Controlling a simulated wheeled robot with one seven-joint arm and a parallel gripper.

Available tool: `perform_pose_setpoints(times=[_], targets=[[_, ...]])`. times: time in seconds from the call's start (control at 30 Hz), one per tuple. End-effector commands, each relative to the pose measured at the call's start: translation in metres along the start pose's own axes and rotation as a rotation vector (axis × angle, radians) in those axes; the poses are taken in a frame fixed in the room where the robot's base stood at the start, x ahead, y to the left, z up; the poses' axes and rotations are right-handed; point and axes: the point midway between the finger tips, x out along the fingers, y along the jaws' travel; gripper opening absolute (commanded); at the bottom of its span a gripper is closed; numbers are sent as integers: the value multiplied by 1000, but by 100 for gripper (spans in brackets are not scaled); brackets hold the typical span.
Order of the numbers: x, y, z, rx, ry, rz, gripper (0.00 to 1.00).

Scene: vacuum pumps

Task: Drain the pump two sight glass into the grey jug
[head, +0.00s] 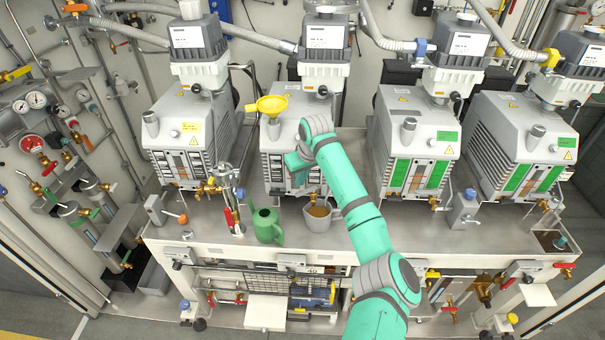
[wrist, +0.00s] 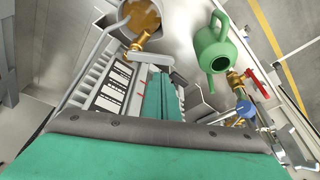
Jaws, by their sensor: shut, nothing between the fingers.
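Pump two (head: 285,135) is the second grey pump from the left, with a yellow funnel (head: 268,104) on top. Its sight glass panel (wrist: 112,92) shows dark and pale strips beside my fingers. The grey jug (head: 318,222) stands below the pump's brass drain valve (wrist: 138,44) and holds amber-brown liquid. The jug also shows at the top of the wrist view (wrist: 122,22). A grey lever (wrist: 152,61) sits at the valve. My gripper (head: 296,168) is shut and empty at the pump's front; its teal fingers (wrist: 163,88) point toward the lever. Contact and flow cannot be told.
A green watering can (head: 267,226) stands left of the jug. Left of it are a red-handled valve stand (head: 231,210) and brass fittings. Similar pumps flank pump two. Some bench surface (head: 365,237) is clear right of the jug, behind my arm.

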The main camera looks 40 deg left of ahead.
Motion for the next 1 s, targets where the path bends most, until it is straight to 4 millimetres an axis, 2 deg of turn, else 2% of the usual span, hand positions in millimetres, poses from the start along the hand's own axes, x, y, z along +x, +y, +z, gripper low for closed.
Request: perform_pose_setpoints(times=[0.1, 0.3, 0.77, 1.0], targets=[[18, 0, 1, 1, -2, 0, 0], [35, 0, 0, 1, 0, 0, 0], [39, 0, 0, -1, 1, -1, 0], [42, -17, -7, -55, 1, -21, 0]])
